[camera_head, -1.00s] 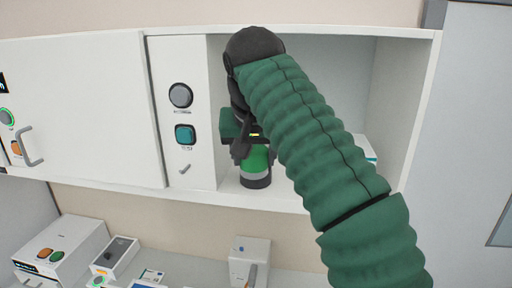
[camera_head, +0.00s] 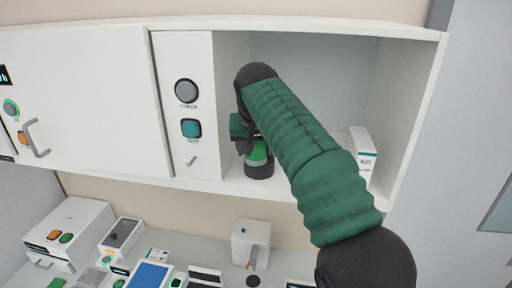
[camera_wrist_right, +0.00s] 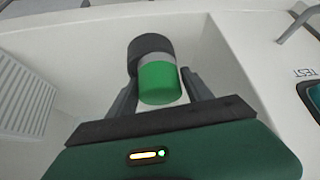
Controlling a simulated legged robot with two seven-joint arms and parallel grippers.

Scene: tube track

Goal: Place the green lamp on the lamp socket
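The green lamp (camera_head: 259,152) stands upright in the open cabinet compartment, with a grey band and a wider black base (camera_head: 259,170) below it. I cannot tell whether this base is the lamp socket. My right gripper (camera_head: 250,148) reaches down at the lamp, and my arm hides part of the view. In the right wrist view the green lamp (camera_wrist_right: 158,83) lies between and beyond the two dark fingers (camera_wrist_right: 161,85), which look spread with a small gap on its right side. Beyond it show the grey band and black base (camera_wrist_right: 149,47). My left gripper is not in view.
The cabinet shelf (camera_head: 225,186) has side walls close to the gripper. A white box (camera_head: 362,153) stands at its right. A panel with a grey knob (camera_head: 186,91) and teal button (camera_head: 191,128) is on the left. Several devices sit on the counter below.

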